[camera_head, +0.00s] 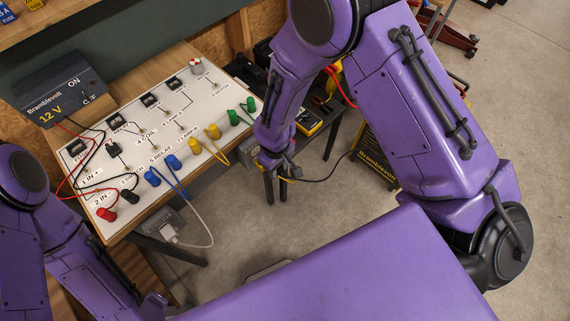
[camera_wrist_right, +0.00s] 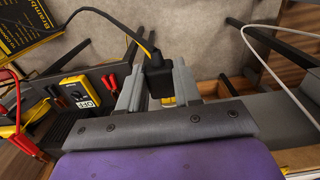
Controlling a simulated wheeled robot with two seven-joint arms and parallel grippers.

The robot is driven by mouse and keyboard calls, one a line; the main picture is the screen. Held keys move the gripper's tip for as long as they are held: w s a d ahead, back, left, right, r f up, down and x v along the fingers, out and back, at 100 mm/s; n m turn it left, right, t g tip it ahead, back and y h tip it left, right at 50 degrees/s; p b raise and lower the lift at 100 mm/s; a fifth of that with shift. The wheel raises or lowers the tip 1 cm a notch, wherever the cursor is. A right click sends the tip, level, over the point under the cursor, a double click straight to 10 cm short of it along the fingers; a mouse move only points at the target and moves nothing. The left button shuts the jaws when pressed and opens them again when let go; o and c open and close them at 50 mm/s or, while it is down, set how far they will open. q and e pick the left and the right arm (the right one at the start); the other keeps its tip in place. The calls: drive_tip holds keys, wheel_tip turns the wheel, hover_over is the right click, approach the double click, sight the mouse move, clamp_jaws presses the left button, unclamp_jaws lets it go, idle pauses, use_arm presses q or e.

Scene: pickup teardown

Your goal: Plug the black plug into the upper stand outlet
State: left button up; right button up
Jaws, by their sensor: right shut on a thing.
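My right gripper (camera_head: 279,168) hangs just off the right front edge of the bench. In the right wrist view its fingers (camera_wrist_right: 158,82) are shut on the black plug (camera_wrist_right: 157,70). The plug's dark cable (camera_wrist_right: 118,22) runs away toward the upper left, with a yellow section near the plug. In the head view the cable (camera_head: 325,179) trails right from the gripper. A grey outlet box (camera_head: 164,219) sits low under the bench front, with a white plug (camera_head: 169,233) at it. The gripper is well to its right. Upper outlet details are too small to tell.
A white panel (camera_head: 214,106) with coloured terminals lies on the bench. A white cable (camera_head: 208,232) loops from the white plug. A yellow multimeter (camera_head: 309,122) lies on a dark side table.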

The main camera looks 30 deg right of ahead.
drive_tip(key=shift+w+a+r+b, duration=0.15)
drive_tip(key=shift+w+a+b, duration=0.2)
drive_tip(key=shift+w, duration=0.3)
use_arm(q)
drive_tip(key=shift+s+f, duration=0.2)
drive_tip(key=shift+s, duration=0.1)
use_arm(e)
drive_tip(key=w, duration=0.1)
drive_tip(key=w+a, duration=0.1)
drive_tip(key=w, duration=0.1)
drive_tip(key=shift+w, duration=0.15)
drive_tip(key=shift+r, duration=0.1)
use_arm(q)
drive_tip(key=shift+r+p, duration=0.7)
drive_tip(key=shift+p, duration=0.25)
idle(0.5)
drive_tip(key=shift+f, duration=0.15)
use_arm(e)
drive_tip(key=shift+w+a, duration=0.25)
drive_tip(key=shift+w, duration=0.4)
drive_tip(key=o, duration=1.1)
drive_tip(key=shift+o, duration=0.2)
